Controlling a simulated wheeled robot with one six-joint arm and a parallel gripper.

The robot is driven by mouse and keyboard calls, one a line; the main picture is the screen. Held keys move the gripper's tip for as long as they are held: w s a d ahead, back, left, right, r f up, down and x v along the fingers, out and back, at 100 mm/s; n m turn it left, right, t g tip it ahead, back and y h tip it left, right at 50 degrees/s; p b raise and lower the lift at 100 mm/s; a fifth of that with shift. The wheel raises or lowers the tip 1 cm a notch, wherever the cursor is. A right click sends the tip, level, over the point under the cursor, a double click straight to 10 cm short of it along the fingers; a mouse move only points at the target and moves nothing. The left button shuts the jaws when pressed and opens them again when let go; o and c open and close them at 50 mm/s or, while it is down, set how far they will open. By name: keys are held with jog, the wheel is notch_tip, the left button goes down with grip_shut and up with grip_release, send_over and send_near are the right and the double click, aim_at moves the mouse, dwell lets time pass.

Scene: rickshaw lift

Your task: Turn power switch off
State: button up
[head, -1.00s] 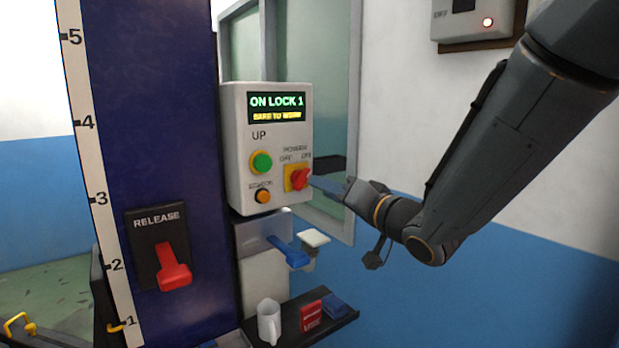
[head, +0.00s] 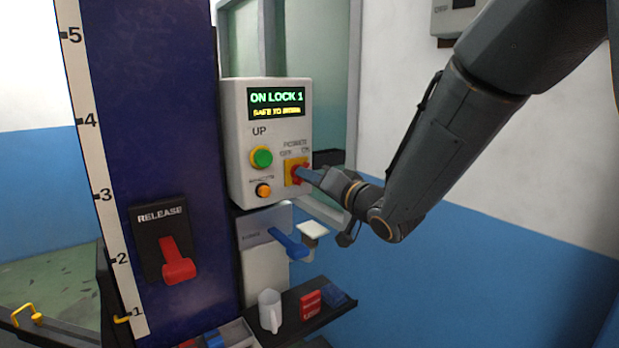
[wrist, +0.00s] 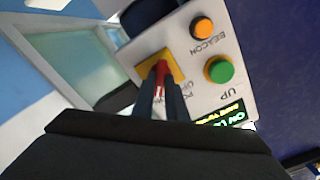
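The red power switch (head: 296,171) sits on a yellow plate at the lower right of the grey control box (head: 240,150), under the labels POWER, OFF and ON. It also shows in the wrist view (wrist: 162,72). My gripper (head: 306,175) is at the switch, coming from the right. In the wrist view the two dark fingers (wrist: 161,88) lie on either side of the red knob, with a narrow gap between them. I cannot tell whether they press on it. The fingers partly hide the knob, so its exact angle is unclear.
The display (head: 276,104) reads ON LOCK 1 and SAFE TO WORK. A green UP button (head: 262,157) and orange beacon button (head: 264,190) are left of the switch. A red release lever (head: 177,262) is on the column.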

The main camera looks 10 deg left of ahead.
grip_shut()
jog(key=shift+b, duration=0.3)
jog(key=n+b, duration=1.5)
jog(key=shift+n, duration=0.4)
jog(key=o, duration=0.7)
grip_release()
